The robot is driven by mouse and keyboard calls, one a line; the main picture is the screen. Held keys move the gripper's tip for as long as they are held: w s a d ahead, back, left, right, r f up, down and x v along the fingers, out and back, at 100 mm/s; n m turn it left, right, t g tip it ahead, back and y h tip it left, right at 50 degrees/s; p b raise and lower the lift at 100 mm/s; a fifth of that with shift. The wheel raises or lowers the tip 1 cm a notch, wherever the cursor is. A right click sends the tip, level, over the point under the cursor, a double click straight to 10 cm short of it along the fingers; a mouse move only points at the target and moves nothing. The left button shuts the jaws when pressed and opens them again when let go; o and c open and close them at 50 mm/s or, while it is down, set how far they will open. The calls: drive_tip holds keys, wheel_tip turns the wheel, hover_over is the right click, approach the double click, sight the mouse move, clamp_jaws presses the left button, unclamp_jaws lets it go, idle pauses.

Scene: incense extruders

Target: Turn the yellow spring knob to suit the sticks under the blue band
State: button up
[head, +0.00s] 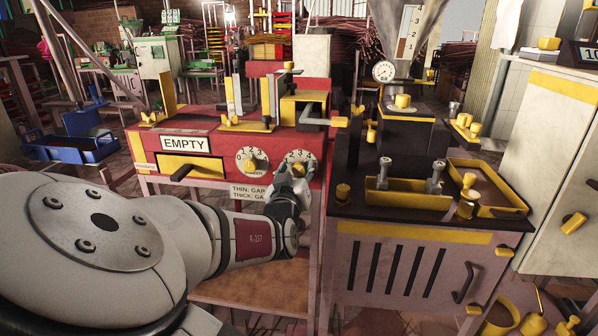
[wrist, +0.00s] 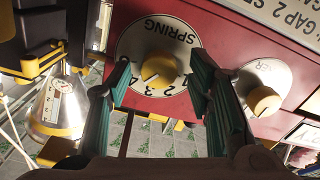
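The yellow spring knob (wrist: 157,68) sits on a white round dial marked SPRING (wrist: 130,45), which appears upside down in the wrist view. A short pale line on the knob points down and left, toward the numbers; I cannot tell exactly which. My gripper (wrist: 161,80) is open, with one green-lined finger on each side of the knob and visible gaps between. In the head view my gripper (head: 287,187) is in front of the right dial (head: 299,157) on the red machine and hides part of it. I cannot make out sticks under a blue band.
A second dial (head: 252,160) with a yellow knob (wrist: 263,101) is close beside the spring dial. A sign about thin and thick gaps (head: 248,192) hangs below. An EMPTY plate (head: 185,144) is at left. A dark-topped cabinet (head: 410,262) stands close at right.

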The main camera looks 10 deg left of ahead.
drive_tip(key=s, duration=0.7)
drive_tip(key=shift+s+a, duration=0.15)
drive_tip(key=shift+s, duration=0.1)
